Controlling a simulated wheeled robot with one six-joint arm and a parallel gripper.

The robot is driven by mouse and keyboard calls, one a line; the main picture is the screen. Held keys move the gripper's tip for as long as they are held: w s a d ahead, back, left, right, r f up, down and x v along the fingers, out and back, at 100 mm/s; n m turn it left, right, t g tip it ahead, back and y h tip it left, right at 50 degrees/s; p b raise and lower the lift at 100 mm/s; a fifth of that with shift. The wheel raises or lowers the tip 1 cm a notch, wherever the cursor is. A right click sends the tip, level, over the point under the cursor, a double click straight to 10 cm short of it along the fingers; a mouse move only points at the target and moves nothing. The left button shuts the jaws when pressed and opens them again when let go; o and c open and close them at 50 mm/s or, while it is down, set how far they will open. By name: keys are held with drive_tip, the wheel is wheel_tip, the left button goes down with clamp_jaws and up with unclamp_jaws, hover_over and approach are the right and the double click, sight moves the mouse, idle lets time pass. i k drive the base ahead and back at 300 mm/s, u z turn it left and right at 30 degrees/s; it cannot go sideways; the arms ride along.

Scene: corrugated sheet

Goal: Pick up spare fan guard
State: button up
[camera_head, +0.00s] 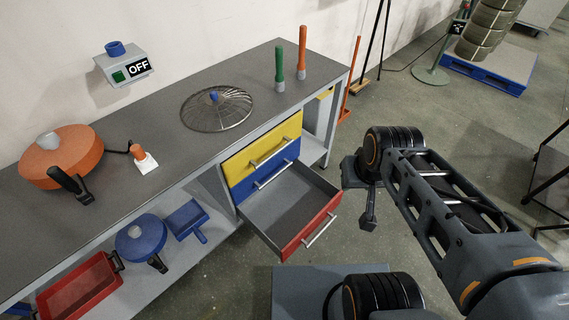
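The fan guard (232,110) is a round, shallow dome of thin metal wire with a blue centre. It lies on the grey workbench top (165,100), towards its right end and behind the drawers. My gripper (367,205) hangs at the end of my arm, right of the bench and apart from the guard. Nothing shows held in it. Its fingers are small and dark, and I cannot tell whether they are open or shut.
The red drawer (312,226) is pulled out and looks empty; the yellow drawer (263,152) and blue drawer are shut. Green and orange tools (279,68) stand right of the guard.

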sight(215, 100)
drive_tip(key=u, duration=1.1)
drive_tip(key=i, duration=1)
drive_tip(key=u, duration=1.6)
